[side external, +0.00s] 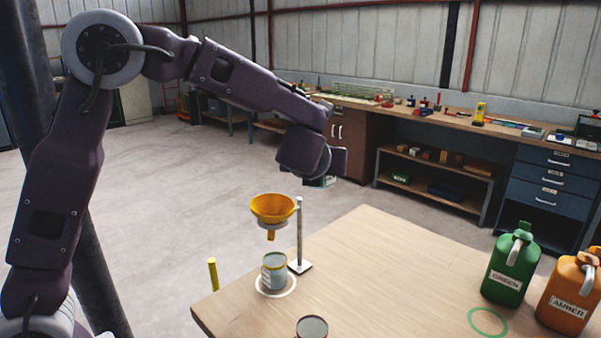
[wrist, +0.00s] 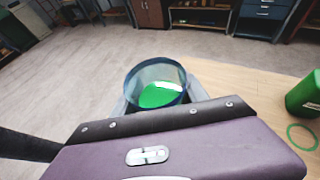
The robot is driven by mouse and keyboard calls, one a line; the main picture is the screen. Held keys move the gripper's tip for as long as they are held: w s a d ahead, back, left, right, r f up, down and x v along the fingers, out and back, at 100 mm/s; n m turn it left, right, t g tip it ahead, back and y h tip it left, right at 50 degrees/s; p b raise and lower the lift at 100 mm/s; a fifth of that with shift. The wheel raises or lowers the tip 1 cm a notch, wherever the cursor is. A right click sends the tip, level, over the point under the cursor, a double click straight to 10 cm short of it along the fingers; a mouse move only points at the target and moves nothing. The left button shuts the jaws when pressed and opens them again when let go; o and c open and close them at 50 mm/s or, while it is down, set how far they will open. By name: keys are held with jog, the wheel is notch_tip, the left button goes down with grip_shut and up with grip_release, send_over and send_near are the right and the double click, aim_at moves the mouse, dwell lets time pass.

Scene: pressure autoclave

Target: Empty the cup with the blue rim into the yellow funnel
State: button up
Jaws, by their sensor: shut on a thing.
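My gripper (side external: 326,166) is shut on the cup with the blue rim (wrist: 157,72), whose sides lie between the two fingers in the wrist view. Bright green liquid (wrist: 160,95) is inside the cup, showing toward its near right side. In the side view the cup is mostly hidden by my wrist, so its tilt is hard to tell. The yellow funnel (side external: 272,207) sits in a holder on a metal stand (side external: 299,235). My gripper is above the funnel and to its right in the side view, apart from it. The funnel does not show in the wrist view.
Another cup (side external: 312,327) is at the bottom picture edge. A green jug (side external: 511,265) and an amber jug (side external: 570,290) stand at right, near an empty green ring (side external: 488,322). The table's middle is clear.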

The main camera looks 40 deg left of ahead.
notch_tip(320, 180, down, 5)
jog(key=shift+s, duration=0.1)
dwell(0.3)
